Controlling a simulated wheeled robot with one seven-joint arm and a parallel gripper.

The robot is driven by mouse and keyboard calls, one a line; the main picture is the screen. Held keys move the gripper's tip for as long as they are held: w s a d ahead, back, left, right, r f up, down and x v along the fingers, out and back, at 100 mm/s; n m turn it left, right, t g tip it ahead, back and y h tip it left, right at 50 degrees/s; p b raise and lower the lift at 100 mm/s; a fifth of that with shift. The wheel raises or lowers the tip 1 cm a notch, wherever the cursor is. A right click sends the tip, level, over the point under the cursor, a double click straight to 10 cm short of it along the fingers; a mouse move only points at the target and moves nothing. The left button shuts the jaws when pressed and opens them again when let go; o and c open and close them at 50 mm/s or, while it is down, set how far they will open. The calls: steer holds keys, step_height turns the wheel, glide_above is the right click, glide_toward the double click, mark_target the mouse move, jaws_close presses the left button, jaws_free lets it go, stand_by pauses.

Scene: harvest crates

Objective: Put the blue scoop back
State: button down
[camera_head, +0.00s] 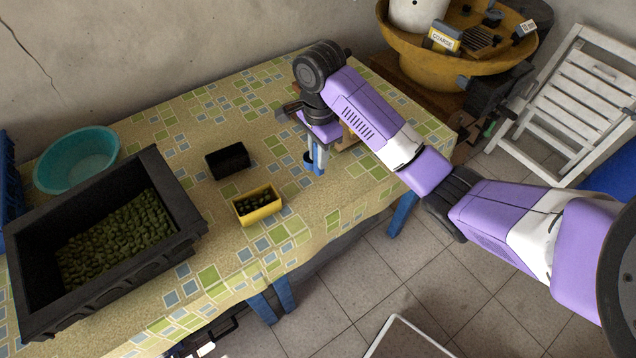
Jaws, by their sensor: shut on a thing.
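My gripper (316,153) points down over the right part of the table. It is shut on the blue scoop (308,160), of which only small blue parts show beside and below the fingers. The rest of the scoop is hidden, and I cannot tell whether it touches the table. A brown wooden thing (349,139) stands just right of the gripper, partly hidden by my arm.
The cloth-covered table (225,265) holds a large black crate (125,292) of green olives, a teal bowl (78,158), a small black box (227,161) and a yellow box (258,205) with olives. A yellow round basin (440,72) and white folding chair (575,95) stand right.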

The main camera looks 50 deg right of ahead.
step_height(320, 180, down, 3)
steer(key=shift+f, duration=0.2)
steer(key=shift+f+p, duration=0.45)
steer(key=shift+f, duration=2.2)
steer(key=c, duration=1.3)
jaws_free()
steer(key=shift+o, duration=0.2)
step_height(320, 180, up, 12)
steer(key=p, duration=0.2)
steer(key=shift+p, duration=0.35)
